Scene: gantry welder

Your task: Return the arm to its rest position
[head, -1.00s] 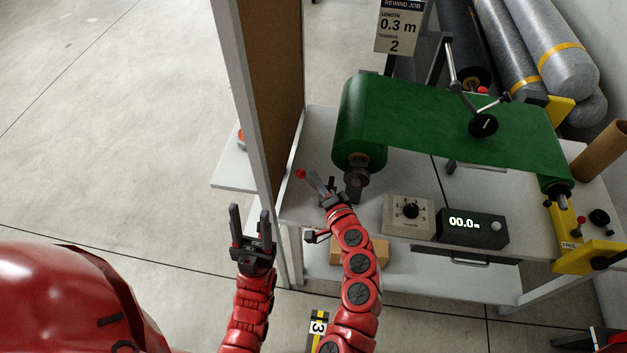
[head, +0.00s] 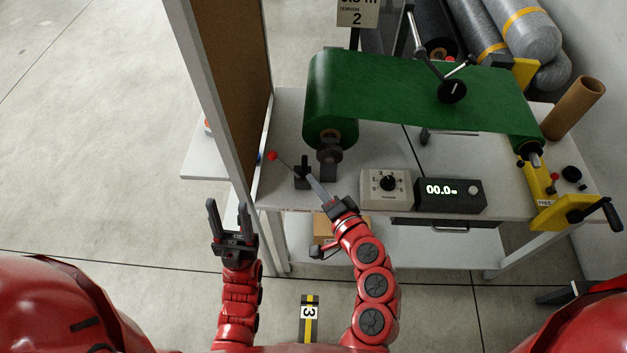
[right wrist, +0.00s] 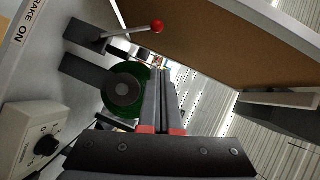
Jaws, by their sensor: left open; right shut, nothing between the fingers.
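My left gripper (head: 231,222) is open and empty, pointing up, over the floor in front of the partition, left of the bench. My right gripper (head: 318,186) is shut with nothing between its fingers, above the front of the bench, left of the tension dial box. In the right wrist view its two fingers (right wrist: 161,100) lie side by side. A brake lever with a red ball end (head: 272,156) stands on the bench left of the right gripper; it also shows in the right wrist view (right wrist: 157,26). The gripper is apart from the red ball.
A green roll (head: 400,95) spans the bench between two holders. A tension dial box (head: 385,189) and a counter reading 00.0 (head: 450,196) stand at the front edge. A partition (head: 232,70) rises on the left. A yellow crank bracket (head: 575,212) is at the right. Floor at left is clear.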

